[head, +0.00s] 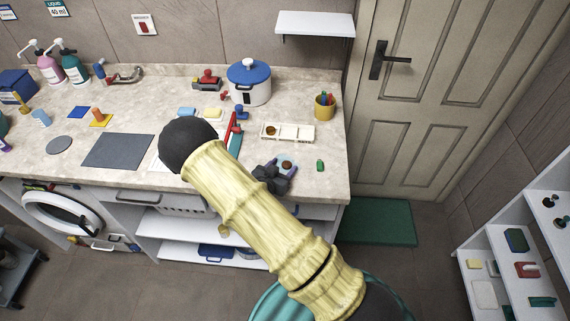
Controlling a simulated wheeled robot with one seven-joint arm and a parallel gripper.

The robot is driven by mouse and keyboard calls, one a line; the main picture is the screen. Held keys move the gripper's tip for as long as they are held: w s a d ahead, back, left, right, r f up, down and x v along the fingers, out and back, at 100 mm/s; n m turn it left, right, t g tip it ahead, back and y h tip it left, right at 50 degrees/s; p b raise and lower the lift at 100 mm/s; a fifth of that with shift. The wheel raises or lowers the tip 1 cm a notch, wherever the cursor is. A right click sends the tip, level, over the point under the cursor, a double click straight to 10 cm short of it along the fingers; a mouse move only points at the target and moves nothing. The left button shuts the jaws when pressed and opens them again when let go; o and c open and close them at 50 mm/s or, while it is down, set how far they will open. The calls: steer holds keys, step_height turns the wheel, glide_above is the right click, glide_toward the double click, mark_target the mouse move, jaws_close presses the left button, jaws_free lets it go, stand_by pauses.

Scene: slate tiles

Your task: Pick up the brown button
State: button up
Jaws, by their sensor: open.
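A small round brown button (287,166) lies on the counter near its front edge. My gripper (284,172) is open just above the counter, with its fingertips close around the button. I cannot tell whether they touch it. My arm, in a pale yellow sleeve, covers part of the counter to the left of the gripper. A pale sorting tray (302,133) with compartments lies behind the gripper. Another small brown round piece (271,129) shows in its left compartment.
A small green item (320,165) lies right of the gripper. A white pot with a blue lid (249,83) and a yellow cup (325,106) stand further back. The counter right of the green item is clear.

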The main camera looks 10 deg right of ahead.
steer(key=shift+d, duration=0.35)
steer(key=shift+a, duration=0.15)
steer(key=c, duration=1)
steer(key=shift+c, duration=0.2)
step_height(320, 180, up, 10)
steer(key=b, duration=0.1)
